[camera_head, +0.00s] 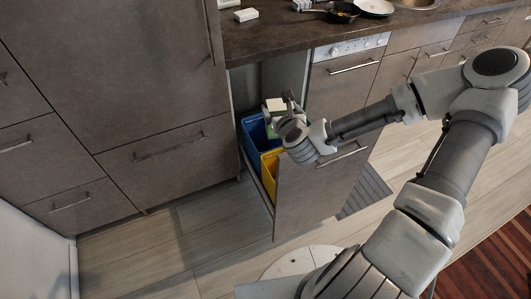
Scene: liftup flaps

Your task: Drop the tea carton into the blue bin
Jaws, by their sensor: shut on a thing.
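The blue bin (254,134) stands in the pulled-out drawer under the counter, at its back end, with its top open. My gripper (274,122) is over the blue bin's right part. It is shut on the tea carton, of which only a small green patch (271,132) shows just below my gripper, at the bin's opening. The rest of the carton and my fingertips are hidden by my wrist or too small to make out. I cannot tell how far the carton reaches below the rim.
A yellow bin (268,166) stands in front of the blue one, behind the drawer front (318,192). Tall cabinets (120,75) close off the left. The floor (195,235) in front is clear.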

